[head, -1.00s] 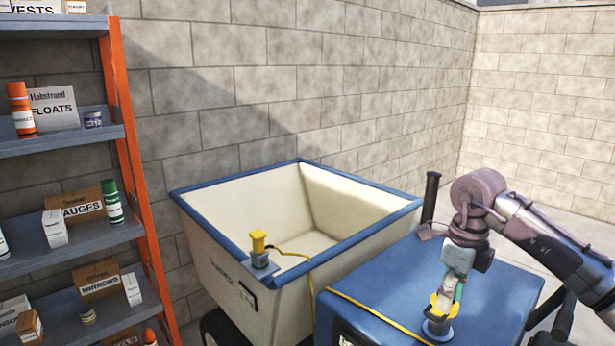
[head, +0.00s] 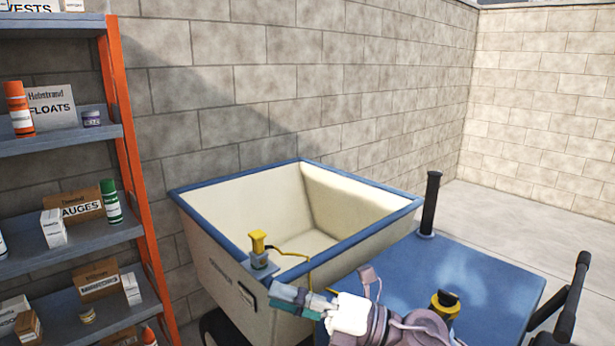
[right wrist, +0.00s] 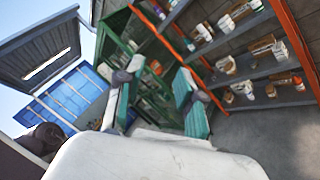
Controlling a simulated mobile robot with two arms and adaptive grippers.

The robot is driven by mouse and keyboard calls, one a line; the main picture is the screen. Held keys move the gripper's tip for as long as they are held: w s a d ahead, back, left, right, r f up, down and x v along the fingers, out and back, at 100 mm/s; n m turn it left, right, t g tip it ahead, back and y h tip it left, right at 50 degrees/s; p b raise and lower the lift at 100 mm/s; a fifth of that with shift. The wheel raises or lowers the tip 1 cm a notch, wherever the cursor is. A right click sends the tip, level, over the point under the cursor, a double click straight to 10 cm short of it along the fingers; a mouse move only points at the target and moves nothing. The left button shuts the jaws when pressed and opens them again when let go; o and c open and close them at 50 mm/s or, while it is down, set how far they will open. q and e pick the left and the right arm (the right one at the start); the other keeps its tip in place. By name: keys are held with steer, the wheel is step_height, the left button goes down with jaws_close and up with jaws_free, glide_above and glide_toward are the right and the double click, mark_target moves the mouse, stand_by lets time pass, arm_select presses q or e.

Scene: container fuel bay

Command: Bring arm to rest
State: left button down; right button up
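My right gripper (head: 297,300) is low in the head view, pointing left in front of the tub. In the right wrist view its two teal fingers (right wrist: 158,78) stand apart with nothing between them. A yellow piece with a dark top (head: 444,305) stands on the blue cart top (head: 400,262), to the right of the gripper and apart from its fingers. My right wrist hides part of the cart top. My left gripper is in neither view.
A cream tub with a blue rim (head: 215,228) stands against the block wall. A yellow block (head: 258,243) sits on its rim, with a yellow cord (head: 290,252). Orange-framed shelves (head: 127,130) stand left. A black post (head: 430,203) rises from the cart. A green cabinet (right wrist: 150,45) shows in the wrist view.

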steer(key=w+d+f+m+t+h, duration=0.2)
steer(key=d+m+t+h, duration=0.5)
steer(key=m, duration=0.5)
steer(key=w+d+f+m+t+h, duration=0.2)
steer(key=d+m+t+h, duration=0.4)
steer(key=m+t, duration=0.45)
steer(key=s+d+f+m+g+h, duration=0.3)
steer(key=d+f+m+g, duration=0.15)
steer(key=f, duration=0.35)
steer(key=s+d+f+m+g+h, duration=0.35)
steer(key=f+m, duration=0.25)
steer(key=f, duration=0.2)
steer(key=s+d+f+m+g, duration=0.15)
steer(key=s+f+g, duration=0.4)
steer(key=s, duration=0.55)
steer(key=s+d+f+m+g, duration=0.1)
steer(key=s+f+m+g, duration=0.35)
steer(key=s, duration=0.65)
step_height(320, 180, down, 30)
steer(key=s+n+g, duration=0.2)
steer(key=s+d+f, duration=0.3)
steer(key=s+f, duration=1.1)
steer(key=s, duration=0.1)
steer(key=shift+s+d+g, duration=0.15)
steer(key=shift+s+g, duration=0.15)
steer(key=shift+g, duration=0.05)
